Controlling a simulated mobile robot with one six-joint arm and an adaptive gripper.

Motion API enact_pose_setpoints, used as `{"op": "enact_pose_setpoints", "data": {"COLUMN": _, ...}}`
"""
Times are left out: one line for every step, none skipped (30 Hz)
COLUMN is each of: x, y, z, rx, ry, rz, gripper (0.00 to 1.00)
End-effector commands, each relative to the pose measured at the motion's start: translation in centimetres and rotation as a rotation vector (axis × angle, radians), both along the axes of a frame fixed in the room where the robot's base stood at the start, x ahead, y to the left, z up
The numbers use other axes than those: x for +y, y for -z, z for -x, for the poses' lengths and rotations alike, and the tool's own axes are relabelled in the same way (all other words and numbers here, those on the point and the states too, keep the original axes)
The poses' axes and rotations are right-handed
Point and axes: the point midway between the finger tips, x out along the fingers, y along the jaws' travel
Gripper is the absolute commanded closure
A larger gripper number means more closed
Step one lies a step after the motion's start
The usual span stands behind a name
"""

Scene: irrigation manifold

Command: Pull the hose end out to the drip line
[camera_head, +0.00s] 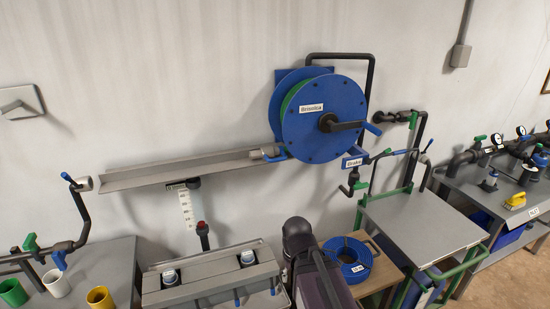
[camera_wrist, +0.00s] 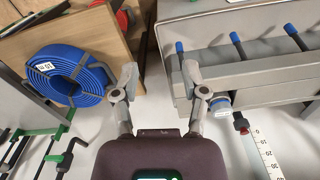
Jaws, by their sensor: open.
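The hose reel (camera_head: 318,120) is a large blue drum on the wall with green hose wound inside and a black crank in front. A grey hose end (camera_head: 258,154) with a blue lever sits at the reel's lower left, at the right end of a long grey trough (camera_head: 180,172). At the trough's left end is a grey fitting (camera_head: 83,184) with a blue lever on a dark pipe, which looks like the drip line. My gripper (camera_wrist: 160,76) is open and empty in the wrist view, between a blue coil and a grey box. Its fingers are not clear in the head view.
A coiled blue hose (camera_head: 346,258) lies on a wooden stand below the reel. A grey box (camera_head: 212,274) with blue-tipped levers stands left of my arm. A label marked Brake (camera_head: 355,162) is under the reel. A grey cart (camera_head: 422,220) stands right. Cups stand far left.

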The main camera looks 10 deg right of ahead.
Motion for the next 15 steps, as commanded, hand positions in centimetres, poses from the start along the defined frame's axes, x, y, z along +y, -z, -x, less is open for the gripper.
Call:
{"op": "enact_pose_setpoints", "data": {"x": 0.0, "y": -0.1, "z": -0.3, "rx": -0.006, "ry": 0.005, "rz": -0.012, "gripper": 0.43}}
{"op": "enact_pose_setpoints", "data": {"x": 0.1, "y": -0.2, "z": -0.5, "rx": -0.011, "ry": 0.01, "rz": -0.021, "gripper": 0.43}}
{"op": "enact_pose_setpoints", "data": {"x": 0.2, "y": -0.4, "z": -0.8, "rx": -0.019, "ry": 0.017, "rz": -0.037, "gripper": 0.43}}
{"op": "enact_pose_setpoints", "data": {"x": 0.3, "y": -0.5, "z": -1.1, "rx": -0.026, "ry": 0.024, "rz": -0.053, "gripper": 0.43}}
{"op": "enact_pose_setpoints", "data": {"x": 0.4, "y": -0.6, "z": -1.4, "rx": -0.036, "ry": 0.032, "rz": -0.07, "gripper": 0.43}}
{"op": "enact_pose_setpoints", "data": {"x": 0.5, "y": -0.9, "z": -2.0, "rx": -0.051, "ry": 0.045, "rz": -0.097, "gripper": 0.43}}
{"op": "enact_pose_setpoints", "data": {"x": 0.6, "y": -1.1, "z": -2.5, "rx": -0.063, "ry": 0.056, "rz": -0.122, "gripper": 0.43}}
{"op": "enact_pose_setpoints", "data": {"x": 0.7, "y": -1.3, "z": -3.0, "rx": -0.077, "ry": 0.069, "rz": -0.148, "gripper": 0.43}}
{"op": "enact_pose_setpoints", "data": {"x": 0.9, "y": -1.7, "z": -3.8, "rx": -0.097, "ry": 0.089, "rz": -0.187, "gripper": 0.43}}
{"op": "enact_pose_setpoints", "data": {"x": 1.0, "y": -2.1, "z": -4.4, "rx": -0.114, "ry": 0.105, "rz": -0.218, "gripper": 0.43}}
{"op": "enact_pose_setpoints", "data": {"x": 1.2, "y": -2.5, "z": -5.1, "rx": -0.131, "ry": 0.123, "rz": -0.251, "gripper": 0.43}}
{"op": "enact_pose_setpoints", "data": {"x": 1.3, "y": -3.0, "z": -6.0, "rx": -0.156, "ry": 0.148, "rz": -0.297, "gripper": 0.43}}
{"op": "enact_pose_setpoints", "data": {"x": 1.4, "y": -3.5, "z": -6.7, "rx": -0.175, "ry": 0.168, "rz": -0.333, "gripper": 0.43}}
{"op": "enact_pose_setpoints", "data": {"x": 1.4, "y": -4.0, "z": -7.4, "rx": -0.194, "ry": 0.19, "rz": -0.37, "gripper": 0.43}}
{"op": "enact_pose_setpoints", "data": {"x": 1.4, "y": -4.7, "z": -8.4, "rx": -0.221, "ry": 0.221, "rz": -0.418, "gripper": 0.43}}
